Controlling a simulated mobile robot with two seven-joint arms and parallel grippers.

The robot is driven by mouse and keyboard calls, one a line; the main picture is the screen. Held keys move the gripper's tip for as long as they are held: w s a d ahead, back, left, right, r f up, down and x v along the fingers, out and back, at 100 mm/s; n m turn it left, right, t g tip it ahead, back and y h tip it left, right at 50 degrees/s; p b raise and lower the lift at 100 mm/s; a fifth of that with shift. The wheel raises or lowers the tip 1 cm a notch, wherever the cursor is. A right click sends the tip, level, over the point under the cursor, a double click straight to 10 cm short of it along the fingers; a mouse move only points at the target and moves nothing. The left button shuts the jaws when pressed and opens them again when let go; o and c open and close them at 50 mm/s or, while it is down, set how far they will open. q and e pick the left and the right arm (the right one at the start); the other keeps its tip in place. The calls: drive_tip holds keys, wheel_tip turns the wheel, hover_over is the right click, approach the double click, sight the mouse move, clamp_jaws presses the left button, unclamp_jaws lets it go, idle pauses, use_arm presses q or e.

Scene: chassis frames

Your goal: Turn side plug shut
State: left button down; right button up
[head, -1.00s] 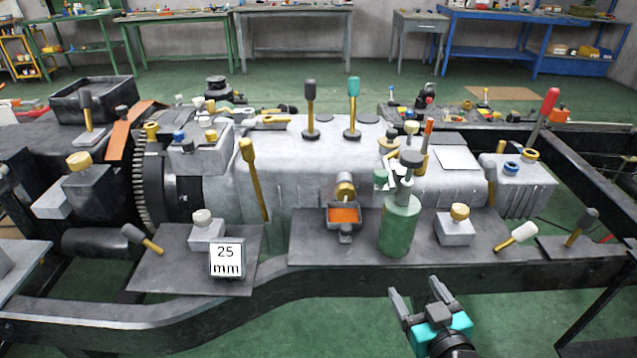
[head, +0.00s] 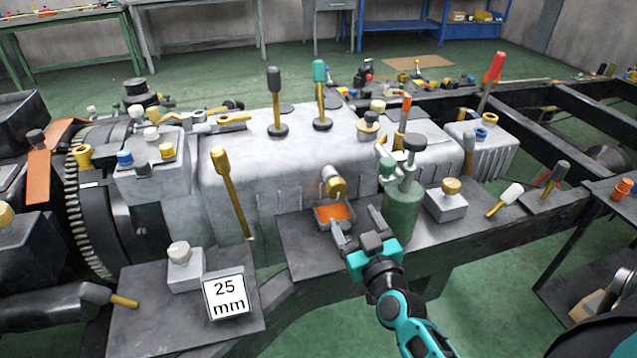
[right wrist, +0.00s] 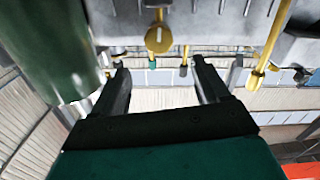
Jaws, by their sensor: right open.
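The side plug (head: 335,186) is a brass, round-headed plug on a grey stub on the near side of the grey casing (head: 270,165). My right gripper (head: 354,217) is open and empty, in front of the tray and a little below and right of the plug. In the right wrist view the plug lines up with the gap between its fingertips (right wrist: 160,66); they look apart from it. My left gripper is not in view.
A green pump-topped can (head: 402,210) stands close right of my right gripper; its side fills the wrist view's upper left. A yellow-handled lever (head: 229,190) leans left of the plug. A grey block with a brass knob (head: 447,202) and a "25 mm" sign (head: 226,296) stand nearby.

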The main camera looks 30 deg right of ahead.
sight(338, 190)
drive_tip(key=b+x, duration=0.1)
drive_tip(key=x, duration=1.1)
drive_tip(key=shift+w+d+r, duration=0.1)
drive_tip(key=shift+w+d, duration=0.05)
drive_tip(key=shift+w, duration=0.25)
drive_tip(key=c, duration=0.9)
